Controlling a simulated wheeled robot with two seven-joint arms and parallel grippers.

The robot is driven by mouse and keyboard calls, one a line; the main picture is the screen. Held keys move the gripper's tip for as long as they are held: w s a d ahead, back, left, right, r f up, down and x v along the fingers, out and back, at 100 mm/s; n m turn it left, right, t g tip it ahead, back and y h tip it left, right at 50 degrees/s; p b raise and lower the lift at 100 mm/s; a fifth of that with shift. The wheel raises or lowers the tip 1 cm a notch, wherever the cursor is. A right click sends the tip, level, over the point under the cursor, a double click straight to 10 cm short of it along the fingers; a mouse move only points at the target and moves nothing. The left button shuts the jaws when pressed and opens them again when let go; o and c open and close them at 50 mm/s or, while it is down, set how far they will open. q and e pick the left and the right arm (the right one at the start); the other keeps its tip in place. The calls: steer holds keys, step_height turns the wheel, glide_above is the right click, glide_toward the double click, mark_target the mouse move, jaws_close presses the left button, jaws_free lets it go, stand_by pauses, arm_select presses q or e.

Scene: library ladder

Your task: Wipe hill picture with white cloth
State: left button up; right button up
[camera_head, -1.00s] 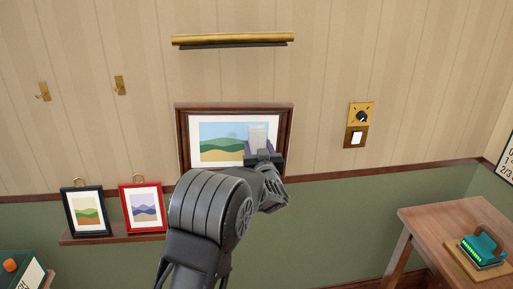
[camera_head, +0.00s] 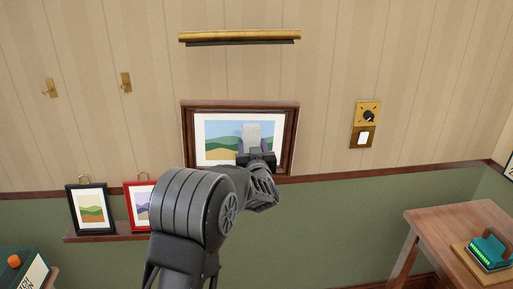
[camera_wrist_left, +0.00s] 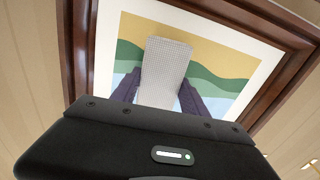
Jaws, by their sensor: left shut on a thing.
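The hill picture (camera_head: 215,135) hangs on the wall in a brown wooden frame, with green hills and a blue sky inside a white mat. It also fills much of the left wrist view (camera_wrist_left: 215,80). My left gripper (camera_head: 253,152) is in front of its right half, shut on the white cloth (camera_head: 251,134). In the left wrist view the cloth (camera_wrist_left: 165,68) is a pale, finely checked pad between the two dark fingers, over the picture. I cannot tell whether it touches the surface. My left arm hides the frame's lower part. My right gripper is not in view.
A brass picture lamp (camera_head: 240,37) is above the frame. A black-framed picture (camera_head: 90,208) and a red-framed one (camera_head: 137,205) stand on a ledge at left. A brass dial and switch plate (camera_head: 365,124) is at right. A wooden table (camera_head: 450,225) with a teal brush (camera_head: 490,250) stands lower right.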

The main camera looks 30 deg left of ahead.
mark_target(229, 140)
arm_select(q)
steer(key=shift+a, duration=0.1)
steer(key=shift+s+a+b, duration=0.35)
steer(key=shift+s+a, duration=0.25)
steer(key=shift+a, duration=0.1)
steer(key=shift+s+a+r, duration=0.15)
steer(key=shift+s+a, duration=0.35)
steer(key=shift+a, duration=0.15)
steer(key=shift+s+a+r+b, duration=0.1)
steer(key=shift+s+a+b, duration=0.7)
steer(key=shift+s+a, duration=0.45)
steer(key=shift+w+a, duration=0.1)
steer(key=shift+w, duration=0.05)
steer(key=p+v, duration=0.1)
steer(key=v, duration=0.5)
